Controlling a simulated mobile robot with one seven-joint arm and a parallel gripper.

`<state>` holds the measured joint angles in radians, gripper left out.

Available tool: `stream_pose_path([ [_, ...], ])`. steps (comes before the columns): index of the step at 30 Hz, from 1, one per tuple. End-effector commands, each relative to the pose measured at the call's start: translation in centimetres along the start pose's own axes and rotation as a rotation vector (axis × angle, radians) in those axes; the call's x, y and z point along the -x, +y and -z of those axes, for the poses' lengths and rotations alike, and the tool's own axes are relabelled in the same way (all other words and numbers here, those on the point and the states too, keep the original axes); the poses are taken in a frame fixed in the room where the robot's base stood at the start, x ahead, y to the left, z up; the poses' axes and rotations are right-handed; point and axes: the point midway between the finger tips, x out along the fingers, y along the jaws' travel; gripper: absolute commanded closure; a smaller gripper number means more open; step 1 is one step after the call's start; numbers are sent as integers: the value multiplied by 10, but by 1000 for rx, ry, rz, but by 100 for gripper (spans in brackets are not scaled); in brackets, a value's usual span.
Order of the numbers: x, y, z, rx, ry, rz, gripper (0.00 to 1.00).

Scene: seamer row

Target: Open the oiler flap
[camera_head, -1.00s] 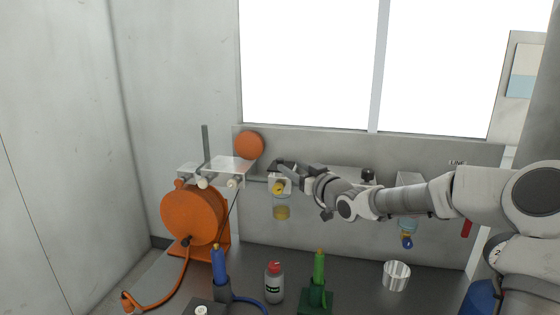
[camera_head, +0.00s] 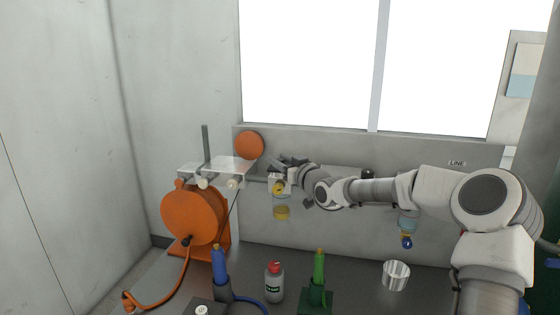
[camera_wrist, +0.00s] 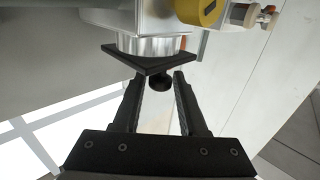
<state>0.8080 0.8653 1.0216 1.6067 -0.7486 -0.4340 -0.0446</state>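The oiler is a pale box on the rail in the head view (camera_head: 277,184), with a yellow knob on its front and a clear bowl of yellow liquid (camera_head: 281,212) below. In the wrist view, its yellow knob (camera_wrist: 204,12) is at the top edge. The dark, angular flap (camera_wrist: 122,60) lies across the end of a shiny metal collar (camera_wrist: 150,45). A small black knob (camera_wrist: 160,83) sticks out from the flap. My gripper (camera_wrist: 160,76) is open, with its fingertips on either side of this knob and gaps showing. In the head view my gripper (camera_head: 288,163) is at the oiler's top.
A blue-ended bowl unit (camera_head: 407,232) hangs to the right. A bottle (camera_head: 274,284), a green stand (camera_head: 318,280) and a metal cup (camera_head: 396,276) are on the bench below.

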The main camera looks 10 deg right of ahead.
Motion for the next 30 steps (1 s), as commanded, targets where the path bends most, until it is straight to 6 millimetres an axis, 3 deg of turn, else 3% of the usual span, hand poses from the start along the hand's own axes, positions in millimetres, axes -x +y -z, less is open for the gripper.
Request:
stream_pose_path([
  [1,0,0,0,0,0,0,69],
  [6,0,0,0,0,0,0,100],
  [30,0,0,0,0,1,0,100],
])
